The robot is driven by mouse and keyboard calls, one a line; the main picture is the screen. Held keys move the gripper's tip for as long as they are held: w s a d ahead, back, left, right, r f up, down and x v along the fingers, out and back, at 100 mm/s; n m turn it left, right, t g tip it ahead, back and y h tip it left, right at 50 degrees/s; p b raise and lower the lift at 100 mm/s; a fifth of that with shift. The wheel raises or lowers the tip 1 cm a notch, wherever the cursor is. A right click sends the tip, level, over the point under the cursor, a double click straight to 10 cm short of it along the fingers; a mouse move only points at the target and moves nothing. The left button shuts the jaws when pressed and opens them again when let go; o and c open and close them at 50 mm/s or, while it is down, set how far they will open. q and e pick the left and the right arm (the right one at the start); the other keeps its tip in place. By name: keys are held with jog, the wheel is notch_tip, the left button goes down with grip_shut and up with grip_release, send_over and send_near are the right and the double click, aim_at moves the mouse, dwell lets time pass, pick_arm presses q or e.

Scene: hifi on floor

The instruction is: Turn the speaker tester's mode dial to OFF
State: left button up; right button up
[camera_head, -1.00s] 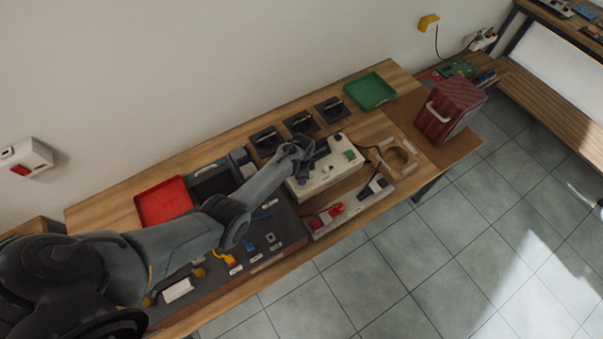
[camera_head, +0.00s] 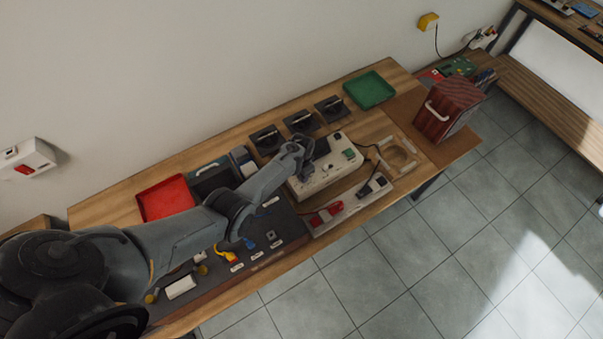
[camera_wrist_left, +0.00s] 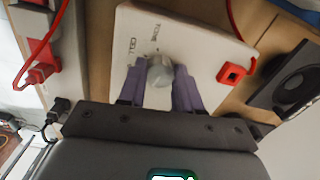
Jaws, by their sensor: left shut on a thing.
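The speaker tester (camera_head: 341,165) is a cream box on the wooden table, with a green part on its top right. My left gripper (camera_head: 306,164) is down at the tester's left part and hides some of its top. In the left wrist view, the tester's pale panel (camera_wrist_left: 205,45) fills the middle. A round grey mode dial (camera_wrist_left: 160,70) stands on it between the two purple-grey fingers of my left gripper (camera_wrist_left: 159,90), which are shut on it. Small lettering shows beside the dial. I cannot read its setting for sure. My right gripper is not in view.
Several black speaker units (camera_head: 302,122) line the back. A red tray (camera_head: 165,198) lies left and a green tray (camera_head: 370,90) at the back right. Red and black leads (camera_head: 327,215) lie in front of the tester. A wooden speaker box (camera_head: 450,110) stands right. A red plug (camera_wrist_left: 231,73) sits on the panel.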

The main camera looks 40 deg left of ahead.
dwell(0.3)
pick_arm(q)
jog(key=o, duration=1)
jog(key=shift+o, duration=0.2)
jog(key=shift+r+p, duration=0.35)
jog(key=shift+r, duration=0.2)
notch_tip(320, 180, up, 10)
jog(key=p, duration=0.2)
jog(key=shift+f, duration=0.15)
